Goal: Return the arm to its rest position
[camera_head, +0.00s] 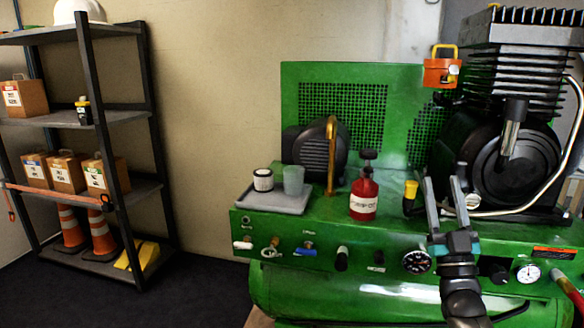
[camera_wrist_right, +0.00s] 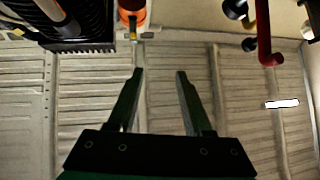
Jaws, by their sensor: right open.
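My right gripper (camera_head: 446,190) is in front of the green compressor machine (camera_head: 330,88), with its two fingers apart and pointing up. Nothing is between the fingers. In the right wrist view the open fingers (camera_wrist_right: 160,80) also show empty, against a panelled pale surface. My left gripper is not in the head view.
A shelf rack (camera_head: 110,115) with boxes and cones stands left. On the machine are a grey tray (camera_head: 262,202) with small containers, a red bottle (camera_head: 363,196), a yellow-capped item (camera_head: 410,192) and an orange padlock-like block (camera_head: 440,73). Dark floor (camera_head: 200,290) lies clear between rack and machine.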

